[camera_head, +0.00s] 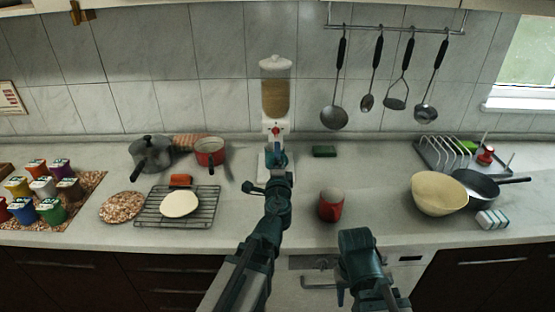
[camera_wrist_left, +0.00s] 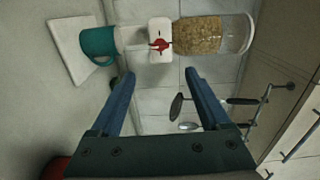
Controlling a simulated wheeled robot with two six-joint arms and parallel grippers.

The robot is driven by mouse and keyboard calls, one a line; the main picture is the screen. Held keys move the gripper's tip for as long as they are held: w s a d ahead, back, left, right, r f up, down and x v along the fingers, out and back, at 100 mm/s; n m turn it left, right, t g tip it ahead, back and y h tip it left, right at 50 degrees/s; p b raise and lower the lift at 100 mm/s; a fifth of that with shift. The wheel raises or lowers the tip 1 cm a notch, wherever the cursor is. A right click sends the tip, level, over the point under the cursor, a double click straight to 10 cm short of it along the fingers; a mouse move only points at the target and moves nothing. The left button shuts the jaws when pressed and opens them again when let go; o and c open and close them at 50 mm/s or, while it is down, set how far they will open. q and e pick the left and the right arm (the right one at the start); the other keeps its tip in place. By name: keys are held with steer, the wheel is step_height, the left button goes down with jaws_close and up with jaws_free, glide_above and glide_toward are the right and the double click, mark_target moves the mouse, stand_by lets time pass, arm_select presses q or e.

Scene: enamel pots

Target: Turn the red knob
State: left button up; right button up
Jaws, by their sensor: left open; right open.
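A cereal dispenser (camera_head: 275,92) with a clear canister stands against the tiled back wall. Its red knob (camera_head: 277,130) is on the front of the white body. My left gripper (camera_head: 276,152) is just in front of and below the knob, partly hidden by its own wrist. In the left wrist view the red knob (camera_wrist_left: 160,46) lies beyond the open fingers (camera_wrist_left: 160,78), roughly centred between them and apart from both.
A red mug (camera_head: 331,205) stands between my arms. A cooling rack (camera_head: 150,218), dark pot (camera_head: 150,155) and red pot (camera_head: 209,151) are left. A cream bowl (camera_head: 438,195) and dark pan (camera_head: 482,188) are right. Utensils (camera_head: 378,75) hang behind. Counter right of the dispenser is mostly clear.

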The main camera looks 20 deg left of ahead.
arm_select(q)
steer(key=shift+c, duration=0.3)
steer(key=shift+c, duration=1.1)
steer(key=shift+n, duration=0.6)
steer(key=shift+c, duration=1.3)
steer(key=shift+r+n, duration=0.15)
steer(key=shift+n, duration=0.65)
steer(key=shift+c, duration=0.2)
steer(key=n, duration=0.5)
steer(key=n+p, duration=0.1)
steer(key=n, duration=0.4)
steer(key=r+n, duration=0.1)
steer(key=n, duration=0.4)
steer(key=shift+a, duration=0.25)
steer(key=shift+w, duration=0.15)
